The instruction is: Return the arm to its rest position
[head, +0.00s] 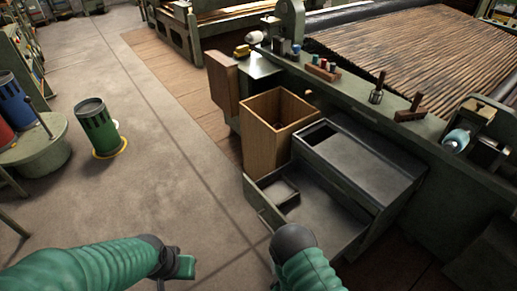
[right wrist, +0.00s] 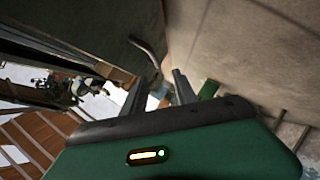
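My right arm (head: 307,268) comes in from the bottom of the head view, its dark end in front of the open drawer. Its fingers are hidden there. In the right wrist view my right gripper (right wrist: 159,80) shows two dark fingers apart, with no held object visible between them. My left arm (head: 95,266) reaches in from the lower left over the floor. Its green gripper body (head: 184,267) shows at its end, but its fingertips are too obscured to tell their state.
A grey drawer (head: 325,217) stands open close to my right arm, below a dark cabinet top (head: 365,160). A wooden bin (head: 262,135) stands behind it. A long green bench (head: 350,90) carries small items. Open floor (head: 160,190) lies left, with a green canister (head: 99,128).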

